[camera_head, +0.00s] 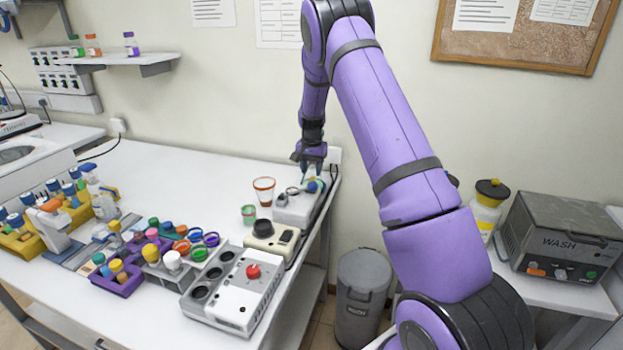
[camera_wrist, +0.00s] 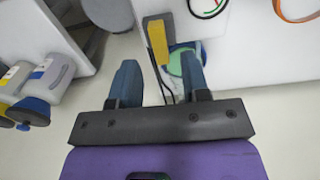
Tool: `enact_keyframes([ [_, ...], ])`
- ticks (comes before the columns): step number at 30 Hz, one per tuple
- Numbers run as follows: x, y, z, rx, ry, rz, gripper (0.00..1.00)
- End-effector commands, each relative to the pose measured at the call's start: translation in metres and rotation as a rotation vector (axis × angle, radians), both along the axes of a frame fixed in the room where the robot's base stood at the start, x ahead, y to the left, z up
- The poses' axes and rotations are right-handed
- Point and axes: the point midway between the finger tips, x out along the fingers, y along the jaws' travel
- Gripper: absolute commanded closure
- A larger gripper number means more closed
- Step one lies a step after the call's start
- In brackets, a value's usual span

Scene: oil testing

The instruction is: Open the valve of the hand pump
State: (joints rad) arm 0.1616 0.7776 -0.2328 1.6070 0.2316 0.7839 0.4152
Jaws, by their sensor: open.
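A small pale device (camera_head: 293,212), which looks like the hand pump, stands at the back right corner of the white table. A blue and green round part (camera_head: 315,186) shows at its right side, just under my gripper (camera_head: 312,168). In the wrist view, my gripper (camera_wrist: 160,62) is open with its two blue-grey fingers apart and nothing held. A yellow lever-like part (camera_wrist: 158,42) on a dark mount and a green disc (camera_wrist: 175,66) with blue edging show between and beyond the fingertips. The right finger partly hides the disc. I cannot tell which part is the valve or whether anything touches.
A beige device with a black knob (camera_head: 272,240) and a white unit with a red knob (camera_head: 235,288) stand nearer. A reddish-rimmed cup (camera_head: 264,190) and a green cup (camera_head: 249,214) stand to the left. The wall is close behind; a grey bin (camera_head: 363,285) stands right of the table.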

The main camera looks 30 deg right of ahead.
Motion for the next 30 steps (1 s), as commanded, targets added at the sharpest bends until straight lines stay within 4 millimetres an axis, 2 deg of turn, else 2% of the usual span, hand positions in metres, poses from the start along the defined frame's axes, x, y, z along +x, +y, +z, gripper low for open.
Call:
enact_keyframes([
  [3, 0.0, 0.0, -0.018, 0.001, 0.002, 0.0, 0.57],
  [7, 0.0, 0.0, -0.031, 0.0, 0.001, 0.001, 0.57],
  [19, 0.0, 0.0, -0.037, 0.0, 0.0, 0.001, 0.57],
  [20, 0.0, 0.0, -0.037, 0.0, 0.0, 0.001, 0.62],
  [25, 0.0, 0.0, -0.037, 0.0, 0.0, 0.001, 1.0],
  [30, 0.0, 0.0, -0.037, 0.0, 0.0, 0.003, 1.0],
])
